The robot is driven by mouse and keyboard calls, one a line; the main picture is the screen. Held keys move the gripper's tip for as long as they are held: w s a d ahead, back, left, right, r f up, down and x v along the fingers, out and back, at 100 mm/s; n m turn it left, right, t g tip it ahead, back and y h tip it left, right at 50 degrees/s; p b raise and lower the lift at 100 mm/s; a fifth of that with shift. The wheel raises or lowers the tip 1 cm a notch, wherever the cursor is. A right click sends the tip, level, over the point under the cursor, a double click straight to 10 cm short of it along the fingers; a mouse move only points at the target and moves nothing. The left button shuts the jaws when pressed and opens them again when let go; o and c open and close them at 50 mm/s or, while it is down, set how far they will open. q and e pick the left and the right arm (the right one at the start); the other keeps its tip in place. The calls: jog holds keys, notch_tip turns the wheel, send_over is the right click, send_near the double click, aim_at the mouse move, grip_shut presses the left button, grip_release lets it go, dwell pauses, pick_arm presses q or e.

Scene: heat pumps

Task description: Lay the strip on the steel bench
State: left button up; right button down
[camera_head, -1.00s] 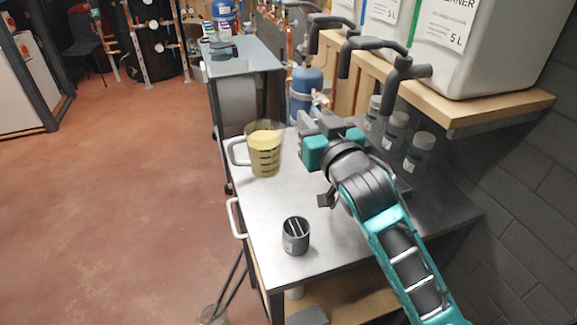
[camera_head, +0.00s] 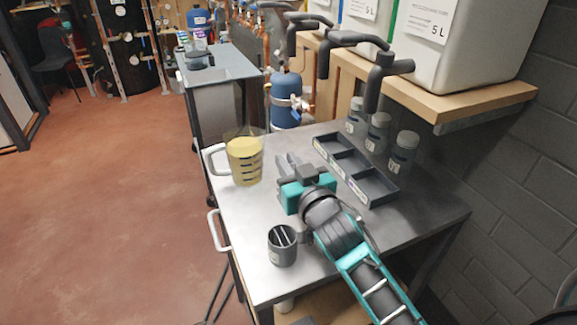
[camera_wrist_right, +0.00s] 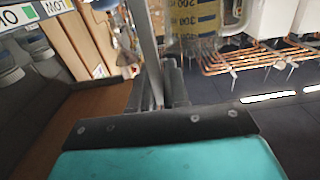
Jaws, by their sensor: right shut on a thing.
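My right gripper (camera_head: 288,163) is over the steel bench (camera_head: 233,213), between the yellow-filled jug and the divided tray. In the right wrist view its fingers (camera_wrist_right: 158,88) are shut on a thin grey strip (camera_wrist_right: 147,45), which points up and away from them. In the head view I cannot make the strip out from the fingers, nor tell whether it touches the bench. A dark grey cup (camera_head: 282,250) with pale upright pieces inside stands near the front of the bench. My left gripper is not in view.
The jug (camera_head: 245,162) stands at the bench's left edge; it also shows in the wrist view (camera_wrist_right: 194,22). A dark tray (camera_head: 375,187) with three compartments lies right of my gripper, before several lidded jars (camera_head: 402,155). Bare steel lies between jug and cup.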

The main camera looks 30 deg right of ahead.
jog(key=shift+f, duration=0.1)
jog(key=c, duration=1.6)
grip_release()
jog(key=o, duration=0.5)
jog(key=s, duration=1.2)
jog(key=shift+a+r, duration=0.2)
jog(key=shift+a, duration=0.1)
